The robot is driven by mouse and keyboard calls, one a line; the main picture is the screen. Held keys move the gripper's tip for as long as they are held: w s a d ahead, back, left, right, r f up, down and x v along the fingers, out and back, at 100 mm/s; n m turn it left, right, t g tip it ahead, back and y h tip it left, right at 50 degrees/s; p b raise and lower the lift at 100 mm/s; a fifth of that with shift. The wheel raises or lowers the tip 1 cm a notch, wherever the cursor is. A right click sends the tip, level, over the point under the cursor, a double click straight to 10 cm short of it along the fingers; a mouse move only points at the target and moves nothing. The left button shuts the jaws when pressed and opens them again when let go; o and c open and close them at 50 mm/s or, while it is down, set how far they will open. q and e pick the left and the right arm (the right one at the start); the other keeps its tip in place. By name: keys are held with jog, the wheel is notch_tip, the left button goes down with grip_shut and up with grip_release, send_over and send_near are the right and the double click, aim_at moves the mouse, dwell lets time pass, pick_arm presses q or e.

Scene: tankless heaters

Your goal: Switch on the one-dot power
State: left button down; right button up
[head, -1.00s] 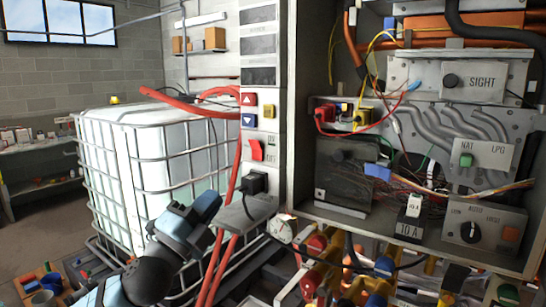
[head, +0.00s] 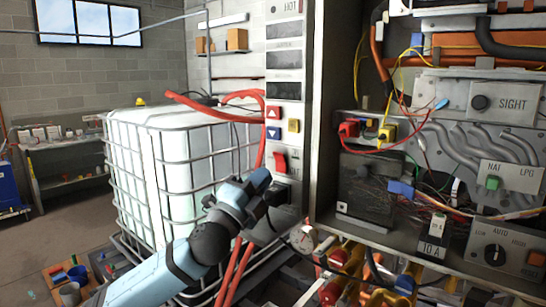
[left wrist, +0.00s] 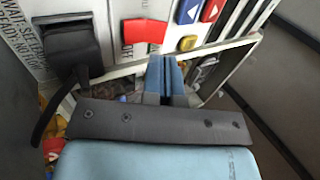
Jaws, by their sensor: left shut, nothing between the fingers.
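A red rocker switch (head: 280,160) sits on the narrow grey-white control panel (head: 290,90), below the buttons. It also shows at the top of the left wrist view (left wrist: 145,31), with small lettering beside it. I cannot make out a one-dot mark. My left gripper (head: 262,180) is in front of the panel, just below and left of the switch. In the left wrist view its blue fingers (left wrist: 165,75) are together and empty, pointing at the panel near the switch. I cannot tell whether they touch the panel. My right gripper is not in view.
A black plug (left wrist: 70,47) with a cable is close beside the switch. Red (head: 273,112), blue (head: 273,133) and yellow (head: 294,125) buttons sit above it. Red hoses (head: 240,265) run below. An open box of wires and dials stands right, a caged white tank (head: 165,170) left.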

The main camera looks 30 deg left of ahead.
aim_at(279, 157)
pick_arm(q)
jog(key=shift+p+x, duration=0.65)
jog(key=shift+x, duration=1.65)
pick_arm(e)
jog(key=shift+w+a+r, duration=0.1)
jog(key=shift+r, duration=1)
pick_arm(q)
jog(key=shift+r+p, duration=0.2)
jog(key=shift+p, duration=0.3)
jog(key=shift+w+g+p, duration=0.2)
jog(key=shift+g+p, duration=0.2)
jog(key=shift+p, duration=0.55)
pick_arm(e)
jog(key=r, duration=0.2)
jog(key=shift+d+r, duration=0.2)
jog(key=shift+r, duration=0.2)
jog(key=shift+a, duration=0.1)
